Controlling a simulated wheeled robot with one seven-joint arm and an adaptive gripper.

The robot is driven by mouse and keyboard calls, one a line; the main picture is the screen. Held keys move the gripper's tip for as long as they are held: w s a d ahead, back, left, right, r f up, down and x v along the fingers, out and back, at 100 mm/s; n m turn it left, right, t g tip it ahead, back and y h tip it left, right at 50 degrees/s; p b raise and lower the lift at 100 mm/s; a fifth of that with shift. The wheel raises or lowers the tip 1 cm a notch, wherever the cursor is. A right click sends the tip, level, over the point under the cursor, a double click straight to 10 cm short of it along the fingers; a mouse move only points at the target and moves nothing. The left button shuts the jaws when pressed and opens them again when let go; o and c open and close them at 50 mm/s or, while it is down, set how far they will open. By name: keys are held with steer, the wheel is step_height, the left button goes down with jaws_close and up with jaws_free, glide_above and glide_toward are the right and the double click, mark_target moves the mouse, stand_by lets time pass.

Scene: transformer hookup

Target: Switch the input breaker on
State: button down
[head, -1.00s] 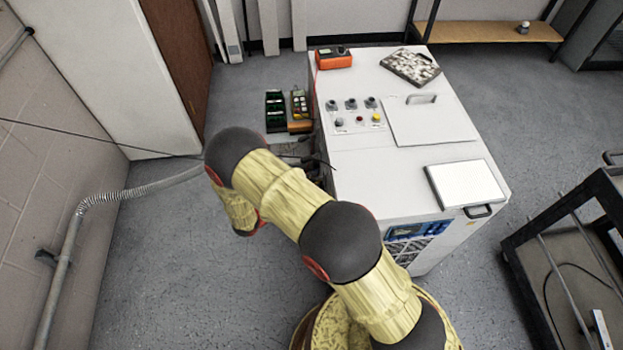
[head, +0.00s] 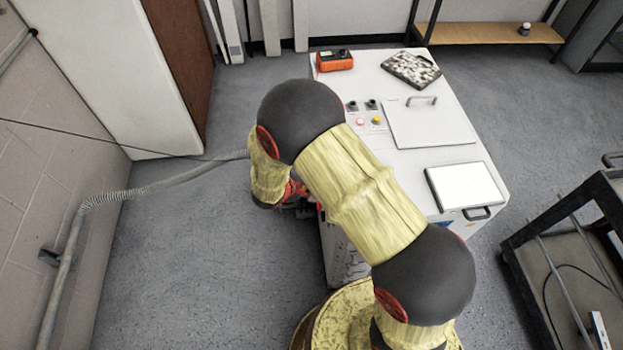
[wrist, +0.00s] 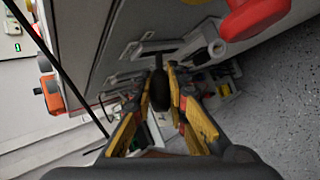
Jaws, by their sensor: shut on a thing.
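My gripper (wrist: 161,76) has yellow and black fingers and is closed around a dark, rounded handle (wrist: 158,92) in the wrist view. The handle stands out from the side of the white cabinet (head: 345,248). I cannot tell from its shape whether it is the input breaker's lever, or which position it is in. A large red handle (wrist: 252,16) shows at the top right of the wrist view, apart from my fingers.
A dark cart (head: 590,215) stands at right.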

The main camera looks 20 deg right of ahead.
steer(key=shift+s+d+r+y+b, duration=0.1)
steer(key=shift+d+y+b, duration=0.05)
steer(key=shift+y+b, duration=0.2)
stand_by(0.4)
steer(key=c, duration=2)
jaws_free()
steer(key=shift+c, duration=0.2)
steer(key=shift+r, duration=0.1)
steer(key=v, duration=1.1)
steer(key=shift+a+r, duration=0.25)
steer(key=shift+a, duration=0.05)
steer(key=shift+s, duration=0.15)
